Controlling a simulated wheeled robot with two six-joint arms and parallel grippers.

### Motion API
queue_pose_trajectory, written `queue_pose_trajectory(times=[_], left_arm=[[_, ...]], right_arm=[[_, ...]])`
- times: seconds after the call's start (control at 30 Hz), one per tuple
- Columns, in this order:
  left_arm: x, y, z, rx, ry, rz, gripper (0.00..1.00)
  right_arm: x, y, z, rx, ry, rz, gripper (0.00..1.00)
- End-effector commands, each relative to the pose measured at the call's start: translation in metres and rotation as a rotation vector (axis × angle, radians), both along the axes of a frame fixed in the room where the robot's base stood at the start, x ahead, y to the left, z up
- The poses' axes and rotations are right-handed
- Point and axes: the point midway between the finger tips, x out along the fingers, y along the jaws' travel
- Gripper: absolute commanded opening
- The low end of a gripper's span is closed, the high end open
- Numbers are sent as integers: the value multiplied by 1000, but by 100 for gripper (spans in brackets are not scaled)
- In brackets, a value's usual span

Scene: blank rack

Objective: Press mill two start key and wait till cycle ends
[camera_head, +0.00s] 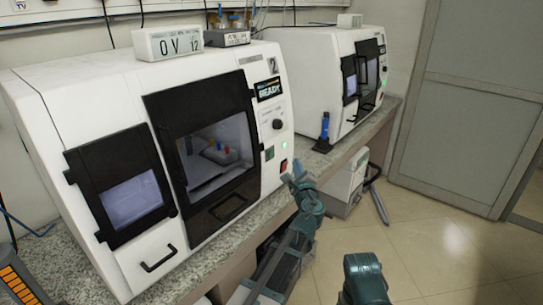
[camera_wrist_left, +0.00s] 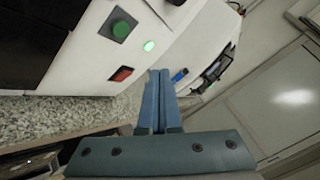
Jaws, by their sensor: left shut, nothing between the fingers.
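Mill two (camera_head: 95,100) is the near white machine, marked 2, with a display (camera_head: 269,90) reading READY. Its green start key (camera_head: 270,153) is on the right front panel, and shows larger in the left wrist view (camera_wrist_left: 121,29). A small green light (camera_head: 284,145) glows beside it, and a red key (camera_head: 283,165) is below. My left gripper (camera_head: 297,170) is shut and empty, close to the panel beside the red key. In the left wrist view its fingers (camera_wrist_left: 159,76) are right of the red key, below the light. Any contact cannot be told.
A second white mill (camera_head: 312,75) stands behind on the granite bench (camera_head: 205,262), with a blue tool (camera_head: 324,130) between them. Tiled floor (camera_head: 430,245) is open at the right.

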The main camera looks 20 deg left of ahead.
Motion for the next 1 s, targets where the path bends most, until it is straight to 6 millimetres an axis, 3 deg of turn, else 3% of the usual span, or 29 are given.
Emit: queue_pose_trajectory(times=[0.5,1.0], left_arm=[[22,60,-3,1,1,1,0],[25,70,-4,0,1,-1,0]], right_arm=[[0,0,-3,0,0,0,75],[0,0,-4,0,0,0,75]])
